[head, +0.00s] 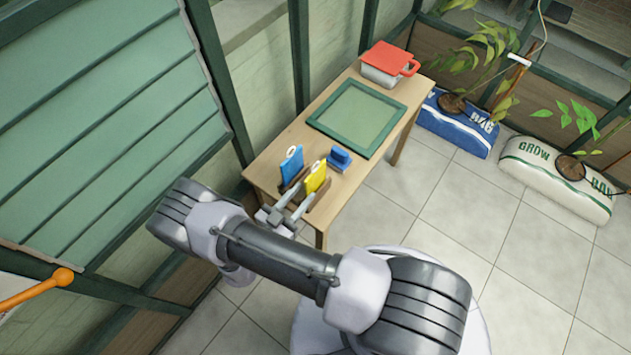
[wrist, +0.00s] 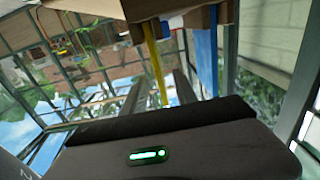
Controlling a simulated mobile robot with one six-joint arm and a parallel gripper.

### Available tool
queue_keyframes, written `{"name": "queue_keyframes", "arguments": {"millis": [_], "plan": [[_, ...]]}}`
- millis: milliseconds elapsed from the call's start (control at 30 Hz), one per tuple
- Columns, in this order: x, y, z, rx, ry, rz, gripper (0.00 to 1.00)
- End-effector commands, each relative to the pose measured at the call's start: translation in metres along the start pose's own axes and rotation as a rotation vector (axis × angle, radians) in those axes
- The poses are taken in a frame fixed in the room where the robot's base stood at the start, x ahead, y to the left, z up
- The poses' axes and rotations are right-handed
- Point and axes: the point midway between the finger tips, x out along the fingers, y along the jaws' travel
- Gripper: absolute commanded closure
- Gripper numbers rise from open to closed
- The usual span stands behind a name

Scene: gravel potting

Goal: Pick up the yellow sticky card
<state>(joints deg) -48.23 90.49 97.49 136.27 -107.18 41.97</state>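The yellow sticky card (head: 316,177) stands upright in a wooden holder near the front end of the table. A blue card (head: 291,166) stands beside it to the left. My gripper (head: 301,197) is low at the front of the yellow card, with its two fingers apart. In the wrist view, the yellow card (wrist: 156,66) shows as a thin edge between the open fingers, with a gap on each side. The blue card (wrist: 206,58) is to the right, outside the fingers. The card's lower part is hidden by the holder in the head view.
The wooden table (head: 262,168) also holds a small blue object (head: 340,158) just right of the cards, a green-framed tray (head: 392,124) and a red-lidded container (head: 388,67) at the far end. Blue (head: 455,128) and white (head: 545,175) grow bags lie on the floor to the right.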

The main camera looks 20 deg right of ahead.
Motion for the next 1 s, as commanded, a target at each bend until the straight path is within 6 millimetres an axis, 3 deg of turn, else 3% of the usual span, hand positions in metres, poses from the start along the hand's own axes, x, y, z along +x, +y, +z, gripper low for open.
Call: {"name": "queue_keyframes", "arguments": {"millis": [400,633,667,833,1000], "plan": [[0.064,0.002,0.008,0.000,-0.001,0.004,0.65],[0.068,0.001,0.006,0.000,-0.001,-0.001,0.65],[0.068,0.001,0.006,0.000,-0.001,-0.001,0.67],[0.068,0.001,0.006,-0.001,-0.001,0.000,1.00],[0.068,0.001,0.006,0.000,-0.001,0.000,1.00]]}}
